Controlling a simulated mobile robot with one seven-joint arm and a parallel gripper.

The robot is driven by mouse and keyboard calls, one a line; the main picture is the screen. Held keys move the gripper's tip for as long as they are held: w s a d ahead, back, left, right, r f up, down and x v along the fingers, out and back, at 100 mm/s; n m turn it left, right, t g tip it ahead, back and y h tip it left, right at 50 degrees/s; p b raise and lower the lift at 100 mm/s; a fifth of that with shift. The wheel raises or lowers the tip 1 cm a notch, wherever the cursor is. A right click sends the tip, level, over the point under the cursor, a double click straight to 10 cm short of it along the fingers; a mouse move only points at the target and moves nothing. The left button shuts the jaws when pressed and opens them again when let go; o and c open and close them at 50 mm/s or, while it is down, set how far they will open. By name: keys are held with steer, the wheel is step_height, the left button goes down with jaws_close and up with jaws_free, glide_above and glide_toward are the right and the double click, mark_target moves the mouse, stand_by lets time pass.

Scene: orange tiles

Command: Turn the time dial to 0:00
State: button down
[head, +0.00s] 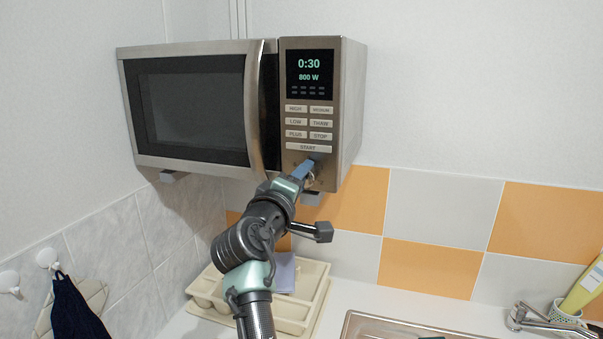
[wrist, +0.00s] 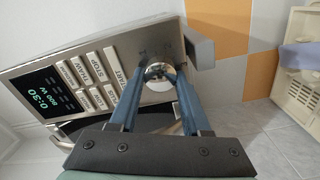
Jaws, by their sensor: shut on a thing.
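The microwave (head: 350,95) is mounted on the wall, with its door (head: 190,105) shut. Its display (head: 309,75) reads 0:30 and 800 W. The time dial (wrist: 157,71) is a round silver knob at the bottom of the control panel, below the START button (head: 309,147). My gripper (wrist: 158,76) has its two blue fingers on either side of the dial and is shut on it. In the head view my gripper (head: 305,168) covers most of the dial.
A cream cutlery tray (head: 315,300) stands on the counter below the microwave. A sink (head: 385,325) is to its right. A dark cloth (head: 75,310) hangs at the lower left. A yellow bottle (head: 585,288) stands at the far right.

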steer(key=shift+n+p, duration=0.8)
steer(key=shift+n, duration=1.1)
steer(key=shift+f, duration=0.1)
steer(key=shift+c, duration=1.8)
jaws_free()
steer(key=shift+s, duration=0.1)
steer(key=b+v, duration=0.5)
steer(key=v, duration=0.7)
steer(key=shift+s, duration=0.35)
steer(key=shift+a, duration=0.15)
